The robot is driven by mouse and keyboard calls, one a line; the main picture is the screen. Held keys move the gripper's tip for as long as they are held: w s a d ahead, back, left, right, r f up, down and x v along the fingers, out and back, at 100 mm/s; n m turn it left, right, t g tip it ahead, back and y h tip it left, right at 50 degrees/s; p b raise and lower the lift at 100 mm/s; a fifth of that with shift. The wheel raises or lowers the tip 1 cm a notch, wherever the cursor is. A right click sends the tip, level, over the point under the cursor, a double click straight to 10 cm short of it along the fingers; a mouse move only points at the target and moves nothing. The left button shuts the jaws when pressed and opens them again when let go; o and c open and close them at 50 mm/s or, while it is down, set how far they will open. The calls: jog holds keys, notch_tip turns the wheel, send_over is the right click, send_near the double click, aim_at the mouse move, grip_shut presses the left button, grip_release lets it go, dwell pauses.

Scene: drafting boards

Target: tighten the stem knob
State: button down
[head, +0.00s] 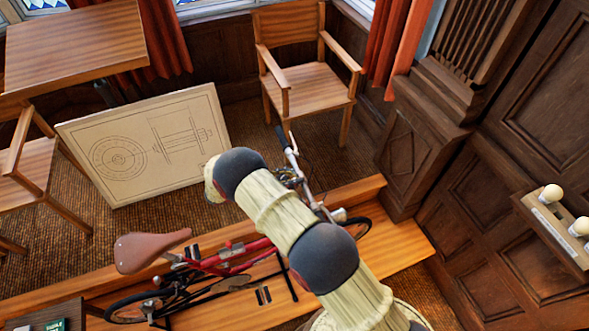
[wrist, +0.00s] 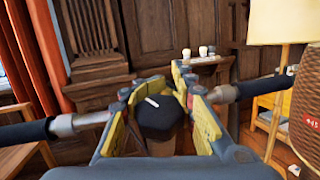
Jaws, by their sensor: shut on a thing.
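The stem knob (wrist: 158,118) is dark and faceted, with a short white line on its top that slants down to the right. My gripper (wrist: 158,93) is shut on it, with yellow pads on both sides. The handlebar shows on both sides of the gripper in the wrist view, with a black left grip (wrist: 24,133) and a black right grip (wrist: 262,88). In the head view the red folding bicycle (head: 225,262), with a brown saddle (head: 152,249), stands on a wooden platform. My arm hides the knob there.
A drawing board (head: 85,165) leans behind the bicycle. A wooden armchair (head: 305,85) stands at the back, and a table (head: 75,45) at the upper left. Dark wall panelling (head: 545,90) is on the right, with a shelf (head: 545,228) bearing cream knobs.

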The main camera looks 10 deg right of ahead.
jog(key=shift+w+r+p, duration=0.1)
jog(key=shift+r+p, duration=0.1)
jog(key=shift+p, duration=0.3)
jog(key=c, duration=1.8)
grip_release()
jog(key=o, duration=0.5)
jog(key=shift+f, duration=0.15)
jog(key=shift+c, duration=0.2)
jog(key=b, duration=0.4)
jog(key=shift+f, duration=0.3)
jog(key=n+t+b, duration=0.1)
jog(key=t+b, duration=0.1)
jog(key=b, duration=0.4)
jog(key=n+t+b, duration=0.2)
jog(key=b, duration=0.4)
jog(key=shift+w+b, duration=0.4)
jog(key=n+t+b, duration=0.1)
jog(key=b, duration=0.2)
jog(key=t+y+b, duration=0.1)
jog(key=b, duration=0.2)
jog(key=shift+w+a+n, duration=0.15)
jog(key=shift+w+n, duration=0.1)
jog(key=shift+n, duration=0.15)
jog(key=shift+w+n+t+b, duration=0.1)
jog(key=shift+n+t+b, duration=0.4)
jog(key=shift+b, duration=0.55)
